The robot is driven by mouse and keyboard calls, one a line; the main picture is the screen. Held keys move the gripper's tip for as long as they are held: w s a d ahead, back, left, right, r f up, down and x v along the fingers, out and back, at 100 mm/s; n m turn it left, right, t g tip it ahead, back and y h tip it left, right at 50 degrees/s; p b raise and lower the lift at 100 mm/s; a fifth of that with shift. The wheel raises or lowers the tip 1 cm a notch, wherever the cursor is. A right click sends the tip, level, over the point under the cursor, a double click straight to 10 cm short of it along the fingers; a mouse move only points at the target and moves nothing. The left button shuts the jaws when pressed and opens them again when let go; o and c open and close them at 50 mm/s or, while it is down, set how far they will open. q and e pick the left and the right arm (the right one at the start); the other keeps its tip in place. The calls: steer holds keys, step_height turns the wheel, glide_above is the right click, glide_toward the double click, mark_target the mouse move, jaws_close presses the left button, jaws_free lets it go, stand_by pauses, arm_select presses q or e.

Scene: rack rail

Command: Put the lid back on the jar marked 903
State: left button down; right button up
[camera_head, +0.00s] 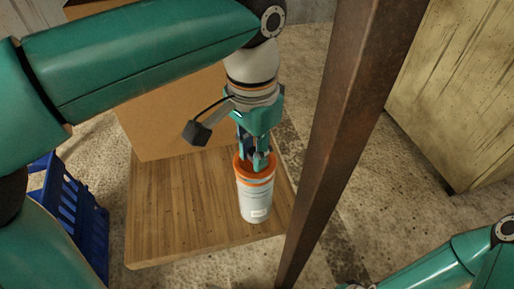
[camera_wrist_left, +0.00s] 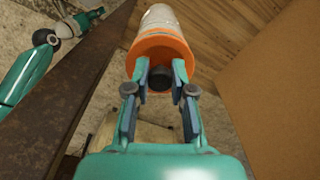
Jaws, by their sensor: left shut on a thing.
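The grey-white jar (camera_head: 255,203) stands upright on a wooden board, with an orange band near its top and a small pale label too small to read. The orange lid (camera_head: 245,165) is at the jar's mouth; I cannot tell whether it is fully seated. My left gripper (camera_head: 254,160) points down over the jar and is shut on the lid's dark knob. The left wrist view shows the knob (camera_wrist_left: 160,78) between the fingers, the lid (camera_wrist_left: 160,48) and the jar (camera_wrist_left: 159,18) beyond. My right gripper (camera_wrist_left: 90,17) is small there, its jaws unclear.
The wooden board (camera_head: 165,215) has free room left of the jar. A cardboard box (camera_head: 165,120) stands behind. A rusty post (camera_head: 340,120) rises close on the right. A blue crate (camera_head: 75,215) is at the left, and a pale wooden cabinet (camera_head: 460,100) at the right.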

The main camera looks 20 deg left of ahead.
arm_select(q)
steer(key=shift+f+p, duration=0.15)
steer(key=shift+p, duration=0.5)
stand_by(1.4)
stand_by(0.4)
steer(key=shift+c, duration=2.2)
jaws_free()
